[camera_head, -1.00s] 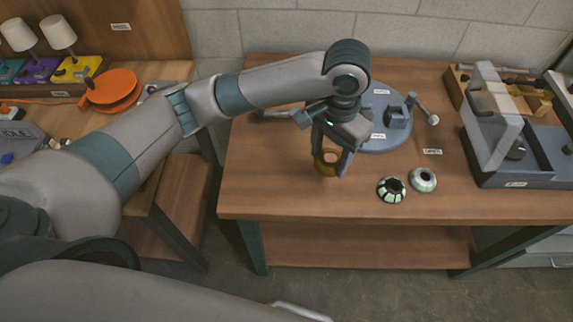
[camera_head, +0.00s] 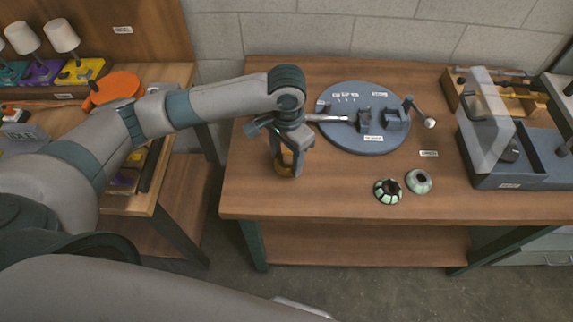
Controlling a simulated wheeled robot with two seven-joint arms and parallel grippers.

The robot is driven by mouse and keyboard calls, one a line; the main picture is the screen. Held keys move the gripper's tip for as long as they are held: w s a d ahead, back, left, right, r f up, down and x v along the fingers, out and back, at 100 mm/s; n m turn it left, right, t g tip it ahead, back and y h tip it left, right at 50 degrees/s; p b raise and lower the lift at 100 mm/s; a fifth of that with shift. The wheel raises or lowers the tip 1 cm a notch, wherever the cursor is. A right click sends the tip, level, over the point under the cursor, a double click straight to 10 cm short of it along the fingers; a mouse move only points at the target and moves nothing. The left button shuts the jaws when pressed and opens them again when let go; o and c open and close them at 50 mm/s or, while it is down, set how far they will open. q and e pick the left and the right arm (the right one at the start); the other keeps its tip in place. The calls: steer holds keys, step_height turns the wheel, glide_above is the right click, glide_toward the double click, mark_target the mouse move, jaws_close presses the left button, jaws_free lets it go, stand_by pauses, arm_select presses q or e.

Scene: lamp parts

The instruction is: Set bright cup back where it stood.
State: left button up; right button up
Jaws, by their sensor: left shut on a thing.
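A small golden, bright cup (camera_head: 284,170) is between the fingers of my left gripper (camera_head: 287,163), which is shut on it. The gripper points down over the left part of the wooden table (camera_head: 330,200). The fingers hide part of the cup, and I cannot tell whether it touches the table top. My right gripper is not in view.
Two small greenish cup-like parts, one dark-striped (camera_head: 388,191) and one paler (camera_head: 418,181), stand right of the gripper. A round blue-grey plate (camera_head: 340,138) with fixtures lies behind. A grey fixture (camera_head: 520,178) fills the right end. Table around the cup is clear.

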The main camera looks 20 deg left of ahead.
mark_target(286, 167)
arm_select(q)
steer(key=shift+f, duration=0.1)
step_height(286, 167, down, 3)
steer(key=shift+f+p, duration=0.2)
steer(key=shift+p, duration=0.5)
steer(key=shift+f, duration=0.2)
steer(key=o, duration=1.2)
steer(key=shift+f, duration=0.1)
steer(key=shift+c, duration=0.2)
